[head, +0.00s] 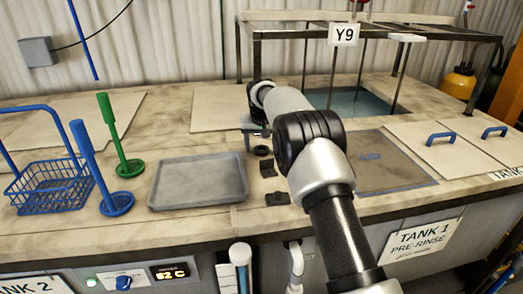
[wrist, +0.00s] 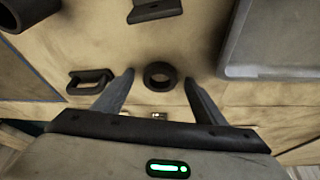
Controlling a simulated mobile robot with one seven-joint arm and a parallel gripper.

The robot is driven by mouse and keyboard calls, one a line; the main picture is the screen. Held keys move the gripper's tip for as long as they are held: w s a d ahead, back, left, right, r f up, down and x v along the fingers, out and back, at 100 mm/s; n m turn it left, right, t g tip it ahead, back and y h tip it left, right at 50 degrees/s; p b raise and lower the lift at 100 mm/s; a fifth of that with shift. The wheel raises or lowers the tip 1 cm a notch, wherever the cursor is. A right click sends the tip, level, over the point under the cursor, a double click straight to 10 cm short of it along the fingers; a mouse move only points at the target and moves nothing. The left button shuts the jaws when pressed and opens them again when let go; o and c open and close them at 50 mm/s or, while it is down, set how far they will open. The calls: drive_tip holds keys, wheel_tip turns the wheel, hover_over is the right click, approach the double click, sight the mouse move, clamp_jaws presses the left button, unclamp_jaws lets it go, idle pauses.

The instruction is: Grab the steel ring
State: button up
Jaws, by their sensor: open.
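The steel ring (wrist: 147,76) is a small dark ring lying flat on the worktop. In the wrist view it shows between the two fingertips of my gripper (wrist: 158,77), which is open with a finger on each side. I see no contact with the ring, and the height of the tips above the worktop is hard to judge. In the head view the ring (head: 262,150) is a small dark round piece just in front of my gripper (head: 254,130), right of the grey tray (head: 198,181). My arm partly hides the gripper there.
A dark bracket (wrist: 155,10), a dark handle (wrist: 90,80) and a dark cylinder (wrist: 27,12) lie near the ring. The tray's edge (wrist: 232,45) is to the right in the wrist view. A blue basket (head: 50,190) and an open tank (head: 350,103) flank the area.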

drive_tip(key=shift+c, duration=0.2)
drive_tip(key=c, duration=1.1)
